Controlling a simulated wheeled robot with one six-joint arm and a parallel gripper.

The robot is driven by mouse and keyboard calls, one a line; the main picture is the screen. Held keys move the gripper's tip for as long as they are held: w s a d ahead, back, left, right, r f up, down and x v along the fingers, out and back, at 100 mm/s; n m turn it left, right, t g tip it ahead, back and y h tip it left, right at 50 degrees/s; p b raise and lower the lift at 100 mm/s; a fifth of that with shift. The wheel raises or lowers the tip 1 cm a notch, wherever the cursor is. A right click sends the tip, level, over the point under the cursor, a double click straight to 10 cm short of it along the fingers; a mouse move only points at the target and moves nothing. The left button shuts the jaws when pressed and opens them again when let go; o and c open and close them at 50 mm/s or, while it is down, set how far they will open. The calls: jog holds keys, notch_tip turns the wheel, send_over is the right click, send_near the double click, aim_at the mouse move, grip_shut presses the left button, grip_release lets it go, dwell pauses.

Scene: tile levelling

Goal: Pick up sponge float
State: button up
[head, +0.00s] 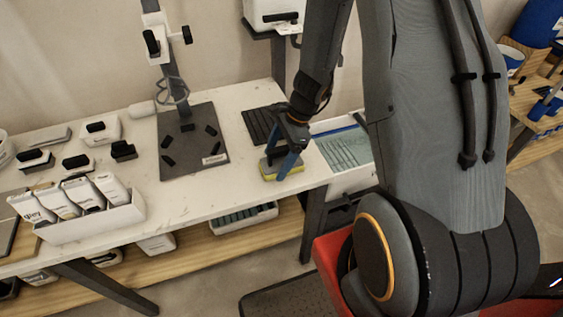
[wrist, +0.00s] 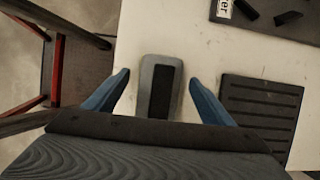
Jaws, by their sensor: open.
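The sponge float (head: 268,174) lies on the white worktop near its front edge, with a yellow sponge base and a grey top. In the wrist view the float (wrist: 146,75) shows from above as a grey block with a dark handle. My gripper (head: 281,167) is over the float, pointing down. In the wrist view my gripper (wrist: 160,77) is open, with one blue finger on each side of the float and a visible gap on both sides. The near end of the float is hidden behind my gripper body.
A black ribbed mat (head: 257,125) lies just behind the float. A dark plate with a stand (head: 194,165) is to its left, with several black-handled tools farther left. A tray with a blue edge (head: 343,148) is to the right. Worktop left of the float is clear.

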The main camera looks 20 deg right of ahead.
jog(key=c, duration=1.3)
jog(key=shift+r, duration=0.1)
